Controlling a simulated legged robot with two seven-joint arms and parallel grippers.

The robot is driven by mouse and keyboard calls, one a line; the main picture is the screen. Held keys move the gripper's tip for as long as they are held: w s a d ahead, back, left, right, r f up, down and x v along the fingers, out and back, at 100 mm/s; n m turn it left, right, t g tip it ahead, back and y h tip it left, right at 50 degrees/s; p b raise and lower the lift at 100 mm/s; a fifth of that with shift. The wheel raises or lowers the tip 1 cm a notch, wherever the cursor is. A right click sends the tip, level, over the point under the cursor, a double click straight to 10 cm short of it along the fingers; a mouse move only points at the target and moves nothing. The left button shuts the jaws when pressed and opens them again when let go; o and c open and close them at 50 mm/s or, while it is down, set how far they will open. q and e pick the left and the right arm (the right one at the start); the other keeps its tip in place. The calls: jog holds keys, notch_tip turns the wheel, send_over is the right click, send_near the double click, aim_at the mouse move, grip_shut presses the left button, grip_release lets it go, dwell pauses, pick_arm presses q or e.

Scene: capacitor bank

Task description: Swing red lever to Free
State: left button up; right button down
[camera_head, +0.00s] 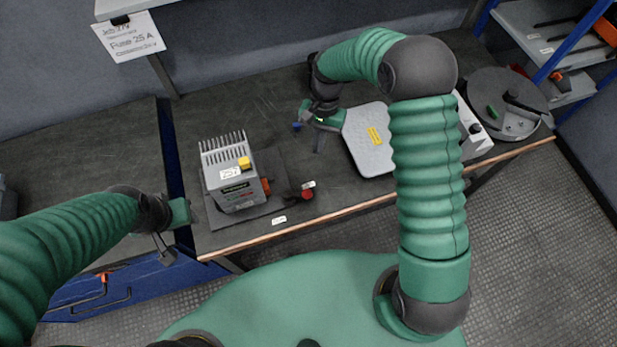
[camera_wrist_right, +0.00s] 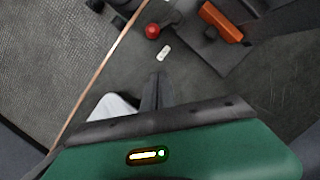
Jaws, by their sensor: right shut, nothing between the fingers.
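The red lever's round knob (camera_head: 306,194) is beside the right side of the grey finned unit (camera_head: 235,186), and it also shows near the top of the right wrist view (camera_wrist_right: 152,31). A small white label (camera_head: 308,185) lies close to the knob; its text is too small to read. My right gripper (camera_head: 320,143) is shut and empty, above the bench behind the knob and apart from it. In the wrist view its fingertips (camera_wrist_right: 158,76) point towards the label and knob. My left gripper (camera_head: 165,252) hangs by the bench's left end, its jaw state unclear.
An orange block (camera_head: 266,186) is on the unit's right side and a yellow block (camera_head: 244,163) on top. Another white label (camera_head: 279,220) lies near the bench's front edge. A grey panel with a yellow sticker (camera_head: 368,140) stands right of my right gripper, a round tray (camera_head: 480,84) beyond.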

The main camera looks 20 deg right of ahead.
aim_at(300, 194)
jog(key=x, duration=0.9)
jog(key=shift+d+f+p, duration=0.15)
jog(key=shift+d+p, duration=0.15)
jog(key=shift+s+a+f+p, duration=0.2)
jog(key=shift+s+a+p, duration=0.1)
jog(key=shift+s+a, duration=0.3)
jog(key=shift+s+a+f+p, duration=0.25)
jog(key=shift+s+a, duration=0.3)
jog(key=shift+s, duration=0.05)
jog(key=shift+s+a, duration=0.4)
jog(key=shift+s, duration=0.1)
pick_arm(q)
jog(key=shift+w+a+r, duration=0.1)
jog(key=shift+r, duration=0.7)
jog(key=shift+w+d, duration=0.1)
jog(key=shift+d, duration=0.15)
pick_arm(e)
jog(key=shift+d, duration=0.2)
pick_arm(q)
jog(key=shift+d+r, duration=0.1)
jog(key=shift+d, duration=0.05)
pick_arm(e)
jog(key=shift+s+a+m, duration=0.1)
jog(key=shift+s+m, duration=0.1)
jog(key=shift+m, duration=0.2)
